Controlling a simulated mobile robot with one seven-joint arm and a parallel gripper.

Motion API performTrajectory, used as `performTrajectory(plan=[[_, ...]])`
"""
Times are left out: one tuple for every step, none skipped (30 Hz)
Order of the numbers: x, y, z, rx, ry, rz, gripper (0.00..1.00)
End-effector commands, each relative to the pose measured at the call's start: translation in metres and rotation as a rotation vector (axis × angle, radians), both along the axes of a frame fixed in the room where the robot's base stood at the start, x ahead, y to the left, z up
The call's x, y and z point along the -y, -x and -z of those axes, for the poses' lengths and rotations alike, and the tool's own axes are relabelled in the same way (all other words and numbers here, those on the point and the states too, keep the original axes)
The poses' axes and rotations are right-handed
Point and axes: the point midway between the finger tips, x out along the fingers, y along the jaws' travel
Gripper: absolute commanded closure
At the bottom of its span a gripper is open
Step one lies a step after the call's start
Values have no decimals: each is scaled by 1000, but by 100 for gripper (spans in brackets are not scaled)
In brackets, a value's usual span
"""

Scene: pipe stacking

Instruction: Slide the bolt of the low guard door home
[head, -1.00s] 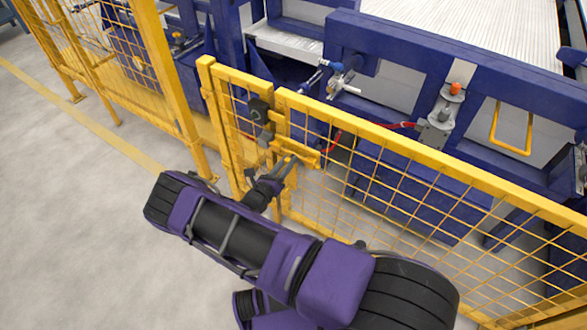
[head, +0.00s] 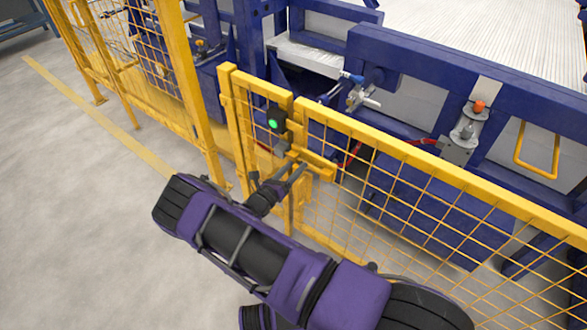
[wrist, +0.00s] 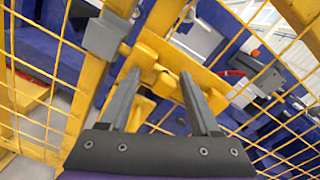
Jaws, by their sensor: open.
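The low yellow mesh guard door (head: 420,160) stands in line with its post (head: 232,125) in the head view. Its yellow bolt assembly (head: 318,165) sits at the door's upper left edge. The wrist view shows the yellow bolt handle (wrist: 165,85) just ahead of the fingertips. My gripper (head: 289,174) is open at the bolt, and its two grey fingers (wrist: 160,75) stand apart with nothing clamped between them. I cannot tell whether a finger touches the handle. A dark switch box (head: 276,120) above the bolt shows a green light. The bolt's tip is hard to make out.
A blue machine (head: 425,75) with a white roller bed stands behind the door. A red cable (head: 350,153) hangs just behind the mesh. Taller yellow fencing (head: 182,85) stands to the left. The grey floor (head: 75,220) at left is clear.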

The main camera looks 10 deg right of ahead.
Motion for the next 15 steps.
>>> performTrajectory(plan=[[0,1,0,0,0,1,37],[-1,1,0,0,1,1,37],[-2,3,0,-1,1,0,37],[-4,5,0,-1,0,0,37],[-6,7,0,-1,0,0,37],[-10,11,0,-2,0,1,37],[-14,15,0,-2,-1,0,37],[-18,19,0,-2,0,0,37],[-23,25,-1,-1,0,-2,37],[-29,30,0,-1,-1,-3,37],[-34,36,0,-2,-2,-2,37],[-41,43,-1,-2,0,-3,37],[-46,49,-1,-1,0,-3,37],[-51,54,0,-2,-2,-2,37],[-58,62,0,-1,-1,-4,37]])
